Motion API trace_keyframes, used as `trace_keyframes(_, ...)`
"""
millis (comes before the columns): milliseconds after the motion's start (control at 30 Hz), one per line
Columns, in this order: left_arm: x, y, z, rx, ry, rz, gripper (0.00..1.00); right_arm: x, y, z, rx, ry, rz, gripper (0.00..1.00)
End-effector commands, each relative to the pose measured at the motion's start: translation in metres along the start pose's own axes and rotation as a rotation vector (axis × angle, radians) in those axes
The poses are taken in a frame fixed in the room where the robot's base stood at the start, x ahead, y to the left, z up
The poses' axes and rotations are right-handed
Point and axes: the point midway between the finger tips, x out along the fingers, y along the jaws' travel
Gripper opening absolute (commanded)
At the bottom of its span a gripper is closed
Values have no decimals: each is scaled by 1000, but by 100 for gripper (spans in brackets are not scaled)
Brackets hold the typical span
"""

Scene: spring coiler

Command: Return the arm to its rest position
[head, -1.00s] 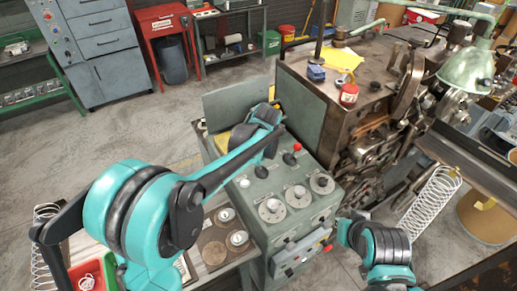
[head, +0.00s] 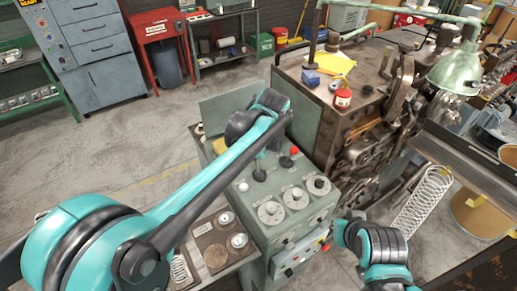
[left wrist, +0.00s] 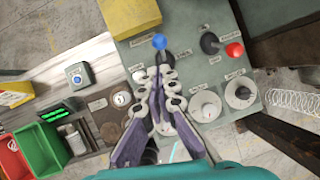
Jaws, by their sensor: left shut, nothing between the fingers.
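My left arm reaches in from the left in the head view, with its wrist over the grey-green control box (head: 309,215). My left gripper (left wrist: 160,72) shows in the left wrist view, its fingers together and empty. Its tips are over the panel just below a blue knob (left wrist: 160,41); I cannot tell whether they touch it. A black lever (left wrist: 210,43) and a red knob (left wrist: 235,50) stand to the right. In the head view the left fingers are hidden by the wrist. Part of my right arm is at the lower right; its fingers do not show.
The coiling machine (head: 345,115) stands behind the control box. Open floor (head: 120,150) lies beyond the box.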

Motion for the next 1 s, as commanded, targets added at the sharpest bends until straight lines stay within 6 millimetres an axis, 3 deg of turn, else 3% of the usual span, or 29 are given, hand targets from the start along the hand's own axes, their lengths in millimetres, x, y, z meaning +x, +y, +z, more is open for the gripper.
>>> trace_keyframes(200, -16, 1, 3, 0, 0, 0, 0, -2, 0, -1, 0, 0, 0, 0)
trace_keyframes(733, -17, 2, 2, -10, 0, 0, 0, -1, 0, 0, 0, 0, 0, 0)
trace_keyframes(867, -13, 22, -7, -163, 1, -12, 0, 10, 0, 7, 0, 0, 0, 0)
trace_keyframes(1000, -3, 68, -35, -575, 10, -47, 0, 34, 0, 25, 0, 0, 0, 0)
